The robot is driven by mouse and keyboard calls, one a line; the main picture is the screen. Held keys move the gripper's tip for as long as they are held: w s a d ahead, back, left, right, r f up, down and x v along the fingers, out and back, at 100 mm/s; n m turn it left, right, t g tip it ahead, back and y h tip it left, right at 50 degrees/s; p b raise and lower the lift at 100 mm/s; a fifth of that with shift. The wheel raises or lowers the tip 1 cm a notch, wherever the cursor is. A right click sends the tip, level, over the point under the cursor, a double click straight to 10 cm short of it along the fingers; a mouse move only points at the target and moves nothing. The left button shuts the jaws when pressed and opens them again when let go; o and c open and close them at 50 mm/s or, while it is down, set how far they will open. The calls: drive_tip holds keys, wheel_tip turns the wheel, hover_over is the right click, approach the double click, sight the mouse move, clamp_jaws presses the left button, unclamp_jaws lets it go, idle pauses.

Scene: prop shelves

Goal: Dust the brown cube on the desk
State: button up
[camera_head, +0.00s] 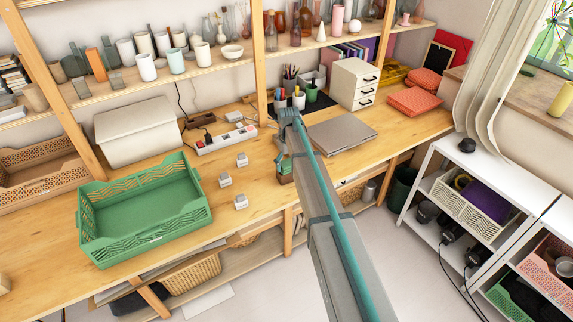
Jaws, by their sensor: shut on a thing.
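My gripper (281,157) is at the front part of the wooden desk (255,185), partly hidden by my arm. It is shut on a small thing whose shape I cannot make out.
Several small pale cubes (241,202) stand left of the gripper. A green crate (196,214) is farther left. A power strip (226,139), a laptop (342,133) and a pen holder (298,99) lie behind. Bare desk lies between the cubes and gripper.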

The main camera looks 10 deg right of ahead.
idle(0.4)
drive_tip(key=shift+s+a, duration=0.2)
drive_tip(key=shift+a, duration=0.6)
drive_tip(key=shift+s+a, duration=0.15)
drive_tip(key=shift+a, duration=0.6)
drive_tip(key=shift+d, duration=0.2)
drive_tip(key=shift+w+d, duration=0.2)
drive_tip(key=shift+d, duration=0.5)
drive_tip(key=shift+w+d, duration=0.2)
drive_tip(key=shift+d, duration=0.45)
drive_tip(key=shift+s+a, duration=0.1)
drive_tip(key=shift+s+a, duration=0.15)
drive_tip(key=shift+a, duration=0.55)
drive_tip(key=shift+r+p, duration=1.4)
drive_tip(key=shift+r, duration=1.65)
